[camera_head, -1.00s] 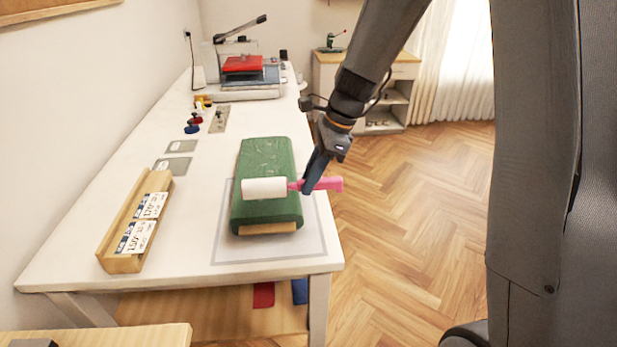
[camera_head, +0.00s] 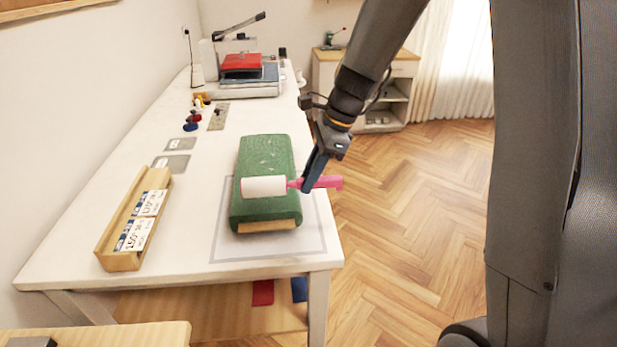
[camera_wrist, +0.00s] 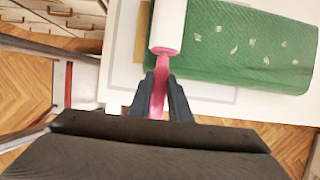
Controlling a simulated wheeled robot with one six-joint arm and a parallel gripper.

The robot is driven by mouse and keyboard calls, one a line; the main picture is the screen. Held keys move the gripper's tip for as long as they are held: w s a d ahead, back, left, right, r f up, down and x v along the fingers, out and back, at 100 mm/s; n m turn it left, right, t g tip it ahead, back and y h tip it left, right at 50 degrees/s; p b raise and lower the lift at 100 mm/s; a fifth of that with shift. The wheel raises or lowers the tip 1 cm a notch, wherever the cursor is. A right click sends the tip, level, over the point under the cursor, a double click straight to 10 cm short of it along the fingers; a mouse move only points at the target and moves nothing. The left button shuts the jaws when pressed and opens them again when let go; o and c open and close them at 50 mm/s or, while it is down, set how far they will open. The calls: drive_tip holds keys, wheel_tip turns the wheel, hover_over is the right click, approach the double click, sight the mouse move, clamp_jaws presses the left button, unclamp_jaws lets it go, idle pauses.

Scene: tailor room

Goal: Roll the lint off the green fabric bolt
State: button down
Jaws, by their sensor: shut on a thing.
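The green fabric bolt (camera_head: 266,214) lies on a pale outlined mat (camera_head: 314,240) near the front right of the white table. Small pale lint bits show on its upper part, and several show in the wrist view on the bolt (camera_wrist: 240,70). My gripper (camera_head: 308,186) is shut on the pink handle of the lint roller (camera_head: 264,187). The white roller lies across the bolt, over its nearer half, with the handle pointing right past the bolt's edge. In the wrist view, my gripper (camera_wrist: 160,95) holds the handle below the white roller (camera_wrist: 168,25). Whether the roller touches the cloth is hard to tell.
A wooden tray (camera_head: 122,262) with labelled cards stands left of the bolt. Grey plates (camera_head: 180,144), small coloured items (camera_head: 191,126) and a heat press (camera_head: 243,72) sit farther back. The table's right edge is close to the bolt; open floor lies beyond.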

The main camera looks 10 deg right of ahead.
drive_tip(key=shift+f+b, duration=0.55)
drive_tip(key=shift+f, duration=0.9)
drive_tip(key=shift+w, duration=0.15)
drive_tip(key=w+p, duration=0.1)
drive_tip(key=w, duration=0.1)
drive_tip(key=shift+w, duration=0.35)
idle(0.3)
drive_tip(key=shift+w+d+f+p, duration=0.1)
drive_tip(key=shift+w+p, duration=0.3)
drive_tip(key=shift+w, duration=1.1)
drive_tip(key=shift+w, duration=0.1)
drive_tip(key=shift+w, duration=0.2)
drive_tip(key=shift+w+p, duration=0.35)
drive_tip(key=shift+w, duration=0.85)
